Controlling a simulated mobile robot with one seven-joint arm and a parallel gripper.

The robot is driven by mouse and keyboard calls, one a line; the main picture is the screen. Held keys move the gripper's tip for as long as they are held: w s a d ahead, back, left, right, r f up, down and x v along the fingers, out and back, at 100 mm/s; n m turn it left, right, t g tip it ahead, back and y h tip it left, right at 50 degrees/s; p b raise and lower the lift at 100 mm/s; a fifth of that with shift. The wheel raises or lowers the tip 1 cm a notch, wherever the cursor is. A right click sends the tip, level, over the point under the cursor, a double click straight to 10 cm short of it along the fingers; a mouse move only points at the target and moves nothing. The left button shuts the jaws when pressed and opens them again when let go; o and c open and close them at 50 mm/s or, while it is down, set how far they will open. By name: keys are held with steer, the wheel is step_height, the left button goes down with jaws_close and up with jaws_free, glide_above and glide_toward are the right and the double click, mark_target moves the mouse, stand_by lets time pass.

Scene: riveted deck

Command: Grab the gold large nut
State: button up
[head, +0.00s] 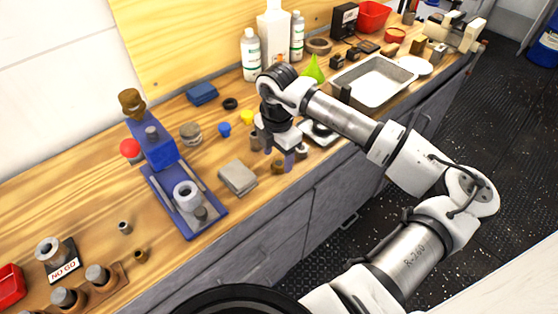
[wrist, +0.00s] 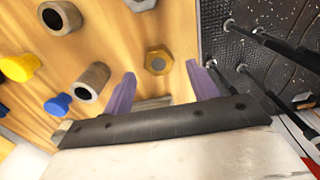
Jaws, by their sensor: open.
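My gripper (wrist: 161,84) is open and empty, with two purple fingers spread wide. In the wrist view the nut appears just beyond the fingertips, roughly centred between them. In the head view my gripper (head: 278,157) points down over the bench beside the nut; the exact height is hard to tell.
In the wrist view, two brown-grey hollow cylinders (wrist: 91,80) (wrist: 61,17), a blue knob (wrist: 58,104) and a yellow knob (wrist: 19,67) lie left of the nut. A grey box (head: 238,178) and a blue press (head: 165,165) stand left in the head view. The bench edge is close.

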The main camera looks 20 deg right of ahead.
mark_target(277, 164)
steer(key=shift+f, duration=1.25)
steer(key=c, duration=1.1)
steer(key=shift+r, duration=0.1)
